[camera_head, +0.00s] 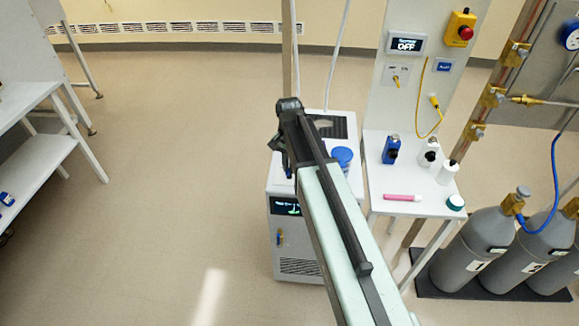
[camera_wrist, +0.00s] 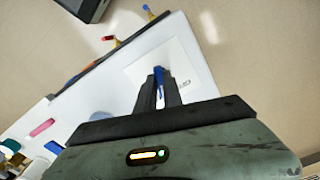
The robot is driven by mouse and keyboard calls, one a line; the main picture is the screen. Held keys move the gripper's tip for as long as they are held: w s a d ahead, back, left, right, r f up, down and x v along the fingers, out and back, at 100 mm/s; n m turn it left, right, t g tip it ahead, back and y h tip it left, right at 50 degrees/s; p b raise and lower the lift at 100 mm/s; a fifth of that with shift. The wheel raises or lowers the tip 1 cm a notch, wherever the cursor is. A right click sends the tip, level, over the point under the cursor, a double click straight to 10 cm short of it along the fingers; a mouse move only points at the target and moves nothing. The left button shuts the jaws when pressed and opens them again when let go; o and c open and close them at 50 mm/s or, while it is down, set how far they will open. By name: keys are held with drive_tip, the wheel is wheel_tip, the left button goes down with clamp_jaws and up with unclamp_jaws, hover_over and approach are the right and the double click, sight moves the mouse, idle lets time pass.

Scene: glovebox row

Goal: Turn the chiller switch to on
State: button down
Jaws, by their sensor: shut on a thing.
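The white chiller cabinet (camera_head: 272,178) stands on the floor in the middle of the head view, with a dark display (camera_head: 287,207) on its front. My gripper (camera_head: 288,165) points down over the front left part of its top. In the wrist view, my gripper (camera_wrist: 160,82) is shut on a small blue switch lever (camera_wrist: 159,74). The lever stands on a white label plate (camera_wrist: 188,66) with partly hidden lettering. The fingers cover most of the lever's lower part. The display's text is too small to read.
A blue cap (camera_head: 342,154) sits on the cabinet beside my arm. The side table (camera_head: 380,160) holds bottles and a pink marker (camera_head: 402,198). Its panel has a screen (camera_head: 406,43) reading OFF. Gas cylinders (camera_head: 470,248) stand at right.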

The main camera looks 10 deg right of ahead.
drive_tip(key=shift+m, duration=1.1)
drive_tip(key=c, duration=1.5)
unclamp_jaws()
wheel_tip(320, 180, up, 8)
drive_tip(key=p, duration=0.8)
drive_tip(key=shift+f, duration=0.1)
